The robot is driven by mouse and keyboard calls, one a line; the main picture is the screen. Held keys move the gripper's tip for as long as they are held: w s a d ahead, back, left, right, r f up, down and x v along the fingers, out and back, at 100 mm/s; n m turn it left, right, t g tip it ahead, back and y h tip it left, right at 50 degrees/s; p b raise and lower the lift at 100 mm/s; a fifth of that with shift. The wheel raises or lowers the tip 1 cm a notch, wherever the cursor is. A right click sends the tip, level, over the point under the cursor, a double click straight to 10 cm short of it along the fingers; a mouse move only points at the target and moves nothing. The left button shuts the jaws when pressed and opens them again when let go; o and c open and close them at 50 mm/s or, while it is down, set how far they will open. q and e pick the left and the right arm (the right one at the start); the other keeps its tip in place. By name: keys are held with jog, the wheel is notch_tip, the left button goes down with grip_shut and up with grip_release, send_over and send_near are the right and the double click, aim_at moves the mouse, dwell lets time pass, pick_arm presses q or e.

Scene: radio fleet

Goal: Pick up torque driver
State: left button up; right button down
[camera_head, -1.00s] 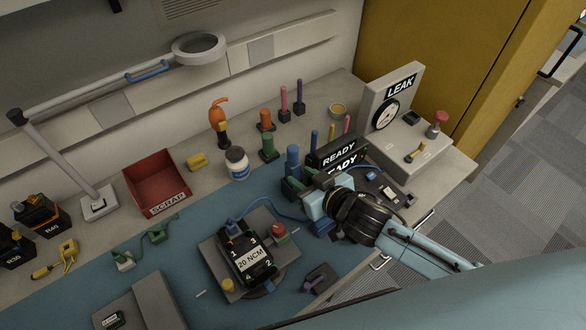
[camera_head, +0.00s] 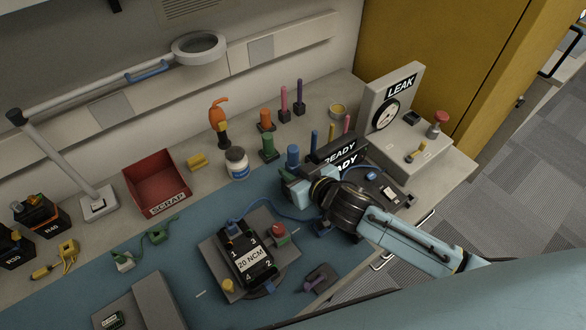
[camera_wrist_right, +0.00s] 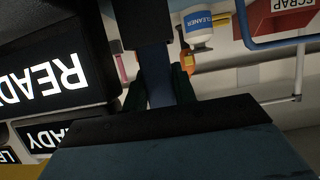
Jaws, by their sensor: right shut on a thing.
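The torque driver, as far as I can tell, is the blue upright cylinder (camera_head: 293,155) at the right of the blue mat, left of the READY boxes. Its lower part is hidden behind my right gripper (camera_head: 288,175). In the right wrist view, the dark green fingers of my right gripper (camera_wrist_right: 158,88) are shut on the blue shaft of the driver (camera_wrist_right: 156,72), one on each side. A dark block sits at the shaft's end there. I cannot tell whether the driver is clear of its support. My left gripper is not in view.
Black READY boxes (camera_head: 340,155) stand close right of the gripper. The LEAK tester (camera_head: 392,105) is farther right. A 20 NCM fixture (camera_head: 250,258) with a blue cable, a white bottle (camera_head: 237,163) and a red SCRAP bin (camera_head: 157,183) lie to the left.

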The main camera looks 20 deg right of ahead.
aim_at(293, 148)
jog(key=shift+r, duration=0.15)
notch_tip(293, 148, up, 10)
jog(key=shift+f+p, duration=0.1)
jog(key=shift+p, duration=0.8)
jog(key=shift+p, duration=0.4)
